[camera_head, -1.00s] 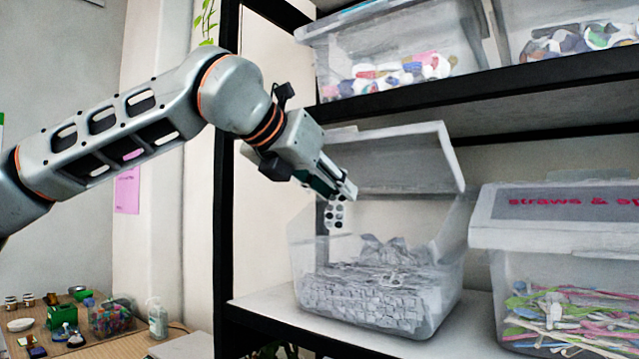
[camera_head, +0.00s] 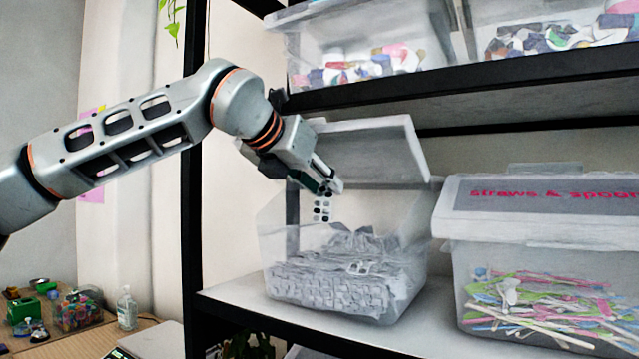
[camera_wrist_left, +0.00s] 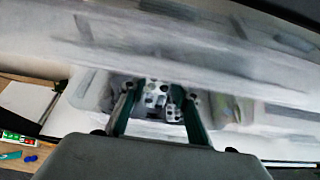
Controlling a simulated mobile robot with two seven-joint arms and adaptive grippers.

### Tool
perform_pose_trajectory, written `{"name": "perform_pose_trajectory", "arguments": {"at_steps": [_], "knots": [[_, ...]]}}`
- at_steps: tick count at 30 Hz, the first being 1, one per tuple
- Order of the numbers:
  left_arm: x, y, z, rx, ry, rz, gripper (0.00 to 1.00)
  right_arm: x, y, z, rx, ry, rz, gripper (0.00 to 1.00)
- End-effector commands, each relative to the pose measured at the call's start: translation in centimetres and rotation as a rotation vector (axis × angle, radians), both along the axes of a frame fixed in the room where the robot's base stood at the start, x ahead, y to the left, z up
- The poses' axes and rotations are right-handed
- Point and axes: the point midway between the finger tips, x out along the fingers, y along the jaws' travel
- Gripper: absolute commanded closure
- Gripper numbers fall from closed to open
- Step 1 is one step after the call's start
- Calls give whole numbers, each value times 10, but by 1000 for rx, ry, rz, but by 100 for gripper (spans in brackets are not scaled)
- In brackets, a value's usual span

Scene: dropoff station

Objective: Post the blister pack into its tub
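My left gripper (camera_head: 328,188) is shut on a small white blister pack (camera_head: 321,210) with dark round pockets, which hangs below the fingertips. The pack is at the open mouth of a clear tub (camera_head: 275,268), near its left side and above the contents. The tub holds many silvery blister packs (camera_head: 345,275), and its lid (camera_head: 375,150) is tipped up at the back. In the left wrist view the blister pack (camera_wrist_left: 156,95) shows between the two green fingers. My right gripper is not in view.
A closed tub marked "straws & spoons" (camera_head: 540,215) stands to the right on the same shelf (camera_head: 415,325). The upper shelf edge (camera_head: 480,80) runs above, bearing tubs of caps. A side table with small items (camera_head: 80,310) is lower left.

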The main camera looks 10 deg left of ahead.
Motion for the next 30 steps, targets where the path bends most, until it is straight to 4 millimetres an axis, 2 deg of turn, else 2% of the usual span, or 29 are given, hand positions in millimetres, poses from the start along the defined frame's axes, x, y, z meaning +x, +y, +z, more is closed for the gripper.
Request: {"name": "perform_pose_trajectory", "arguments": {"at_steps": [14, 17, 30], "knots": [[-5, 2, 3, 0, -1, 0, 54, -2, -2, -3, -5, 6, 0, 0], [-15, 6, 10, -1, -4, 0, 54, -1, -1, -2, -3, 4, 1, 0], [-85, 32, 45, -1, -2, 0, 54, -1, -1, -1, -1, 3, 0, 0]]}}
